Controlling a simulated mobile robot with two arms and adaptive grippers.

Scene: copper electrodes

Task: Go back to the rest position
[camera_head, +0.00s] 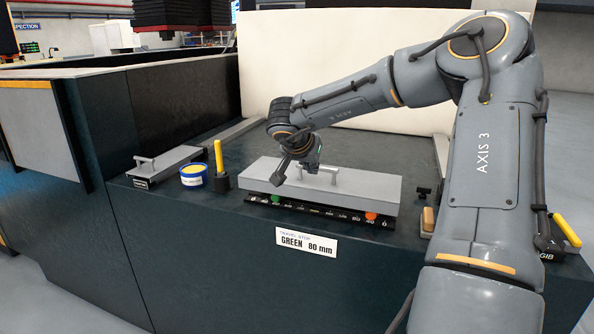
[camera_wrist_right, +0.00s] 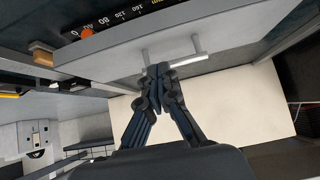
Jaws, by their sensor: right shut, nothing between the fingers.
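My right arm comes in from the right in the head view and reaches over a grey slab with a bar handle (camera_head: 376,190). My right gripper (camera_head: 281,177) is shut and empty, with its fingers pointing down above the left part of the slab. In the right wrist view the shut fingertips (camera_wrist_right: 158,68) show in front of the slab's bar handle (camera_wrist_right: 190,54). I cannot tell from these views whether they touch it. My left gripper is not in view.
A scale with a green marker (camera_head: 275,199) and an orange marker (camera_head: 371,216) runs along the slab's front. A pale panel (camera_head: 310,60) rises behind.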

